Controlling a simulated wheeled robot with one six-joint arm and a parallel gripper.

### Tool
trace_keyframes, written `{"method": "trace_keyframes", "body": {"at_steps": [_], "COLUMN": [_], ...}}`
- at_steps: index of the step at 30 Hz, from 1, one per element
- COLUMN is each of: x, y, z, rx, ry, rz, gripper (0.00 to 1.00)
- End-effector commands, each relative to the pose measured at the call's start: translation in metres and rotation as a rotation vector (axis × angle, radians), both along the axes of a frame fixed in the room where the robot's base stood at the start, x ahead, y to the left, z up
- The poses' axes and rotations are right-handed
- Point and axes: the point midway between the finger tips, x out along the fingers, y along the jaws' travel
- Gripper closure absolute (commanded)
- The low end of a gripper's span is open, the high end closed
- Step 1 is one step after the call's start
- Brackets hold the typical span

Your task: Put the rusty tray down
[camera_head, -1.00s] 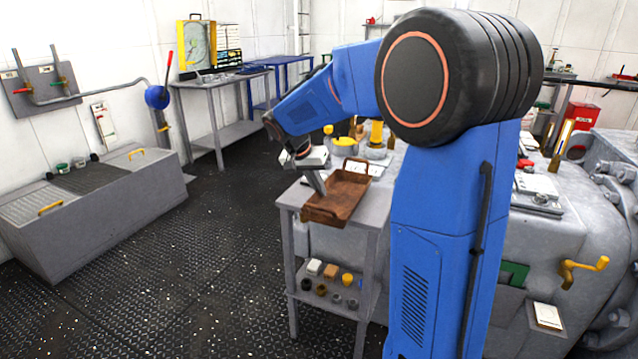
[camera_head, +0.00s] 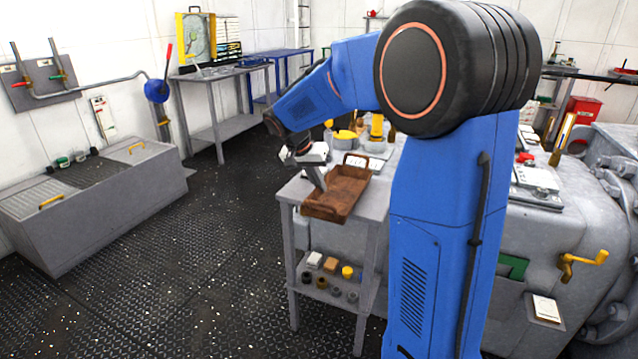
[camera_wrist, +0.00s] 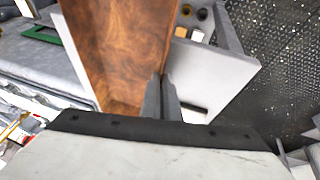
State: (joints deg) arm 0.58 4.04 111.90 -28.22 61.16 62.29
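The rusty tray (camera_head: 347,188) is a brown open tray with raised walls and a loop handle at its far end. It is level at the small grey table (camera_head: 374,207), and its near end reaches past the table's front edge. I cannot tell whether it rests on the top or hangs just above it. My gripper (camera_head: 321,188) points down at the tray's left wall. In the wrist view, the fingers (camera_wrist: 162,88) are close together on the edge of the tray (camera_wrist: 118,40), shut on its wall. The tray's far right part is near my arm.
The table's lower shelf (camera_head: 312,290) holds several small parts. Yellow-topped items and a white card stand behind the tray. A grey machine with a yellow crank (camera_head: 580,264) is at the right. A grey chest (camera_head: 95,210) stands at the left, with open floor between.

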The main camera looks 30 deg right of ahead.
Motion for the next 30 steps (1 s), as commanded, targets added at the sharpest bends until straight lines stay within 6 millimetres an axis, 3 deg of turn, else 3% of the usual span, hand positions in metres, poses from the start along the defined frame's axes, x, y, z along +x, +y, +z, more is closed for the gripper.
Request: {"method": "trace_keyframes", "body": {"at_steps": [8, 12, 23, 30], "x": [0.000, 0.000, 0.000, -0.003], "y": [0.000, 0.000, 0.002, 0.016], "z": [-0.004, -0.004, -0.001, 0.029], "rx": [0.000, 0.000, 0.000, 0.000], "ry": [0.000, 0.000, 0.000, -0.003], "rz": [0.000, 0.000, 0.000, 0.002], "gripper": [1.00, 0.76, 0.76, 0.76]}}
